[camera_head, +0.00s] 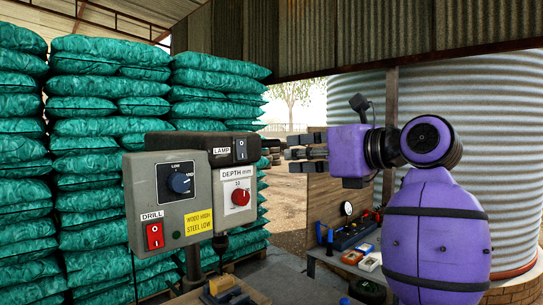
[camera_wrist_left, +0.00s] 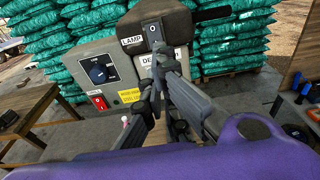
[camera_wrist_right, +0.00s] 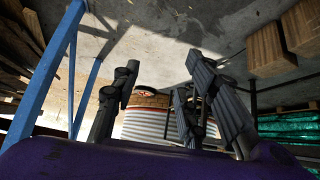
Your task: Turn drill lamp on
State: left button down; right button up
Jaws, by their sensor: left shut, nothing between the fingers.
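The grey drill head (camera_head: 173,195) stands left of centre in the head view.
The drill also carries a red drill switch (camera_head: 154,235), a blue speed knob (camera_head: 180,183) and a red depth knob (camera_head: 240,197). Stacked green sacks (camera_head: 85,150) stand behind. A tool bench (camera_head: 340,262) is at right. A blue frame (camera_wrist_right: 62,60) shows near my right gripper.

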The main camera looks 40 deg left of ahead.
pick_arm(q)
jog(key=p, duration=0.1)
send_near(244, 157)
jog(key=a, duration=0.3)
jog(key=a+p, duration=0.1)
jog(key=a, duration=0.2)
jog(key=shift+w+a+f, duration=0.2)
jog(key=shift+f, duration=0.05)
jog(key=shift+w+a+f, duration=0.1)
jog(key=shift+a, duration=0.1)
pick_arm(e)
jog(key=r, duration=0.2)
jog(key=w, duration=0.1)
jog(key=shift+w+a+r, duration=0.1)
jog(key=shift+a+r, duration=0.25)
jog(key=shift+r, duration=0.05)
jog(key=shift+w+r, duration=0.1)
